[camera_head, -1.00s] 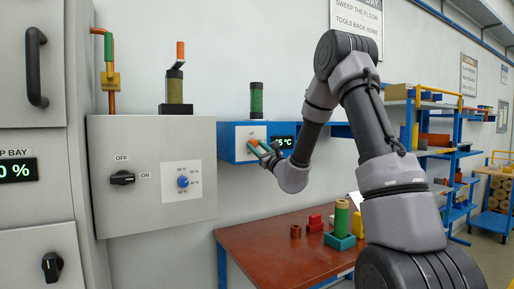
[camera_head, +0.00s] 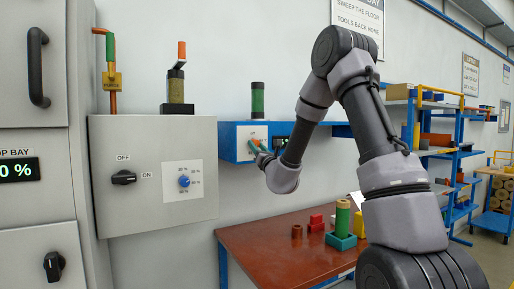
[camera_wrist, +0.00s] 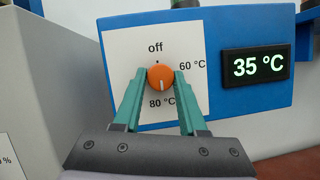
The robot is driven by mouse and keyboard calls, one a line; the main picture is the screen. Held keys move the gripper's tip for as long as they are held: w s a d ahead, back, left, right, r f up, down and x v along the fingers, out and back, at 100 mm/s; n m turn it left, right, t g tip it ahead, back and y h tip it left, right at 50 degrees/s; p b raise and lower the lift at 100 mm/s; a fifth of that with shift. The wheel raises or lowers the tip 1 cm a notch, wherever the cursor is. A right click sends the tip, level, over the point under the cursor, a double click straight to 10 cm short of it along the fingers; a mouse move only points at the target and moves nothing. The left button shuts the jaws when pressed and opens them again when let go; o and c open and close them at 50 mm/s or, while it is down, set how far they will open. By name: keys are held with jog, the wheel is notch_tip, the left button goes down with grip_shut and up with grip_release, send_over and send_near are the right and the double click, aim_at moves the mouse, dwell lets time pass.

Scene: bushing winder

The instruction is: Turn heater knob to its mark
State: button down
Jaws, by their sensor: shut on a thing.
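The heater knob (camera_wrist: 160,77) is round and orange, on a white plate (camera_wrist: 125,45) on a blue box (camera_wrist: 235,25). The plate reads off above the knob, 60 °C to its right and 80 °C below. The knob's white line points down, towards the 80 °C label. My gripper (camera_wrist: 160,80) is shut on the knob, its green fingers at the left and right sides. The display (camera_wrist: 256,64) reads 35 °C. In the head view, my gripper (camera_head: 258,147) is at the blue box (camera_head: 226,142), and my wrist hides much of the display.
A grey cabinet (camera_head: 130,215) with a black switch and a small blue knob (camera_head: 184,181) stands left of the heater box. A red-brown table (camera_head: 265,250) with coloured blocks is below. A dark green cylinder (camera_head: 257,98) stands on the box.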

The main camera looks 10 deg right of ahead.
jog(key=shift+c, duration=2.3)
grip_release()
jog(key=v, duration=1)
jog(key=shift+s+f, duration=0.2)
jog(key=shift+s, duration=0.15)
jog(key=shift+d, duration=0.1)
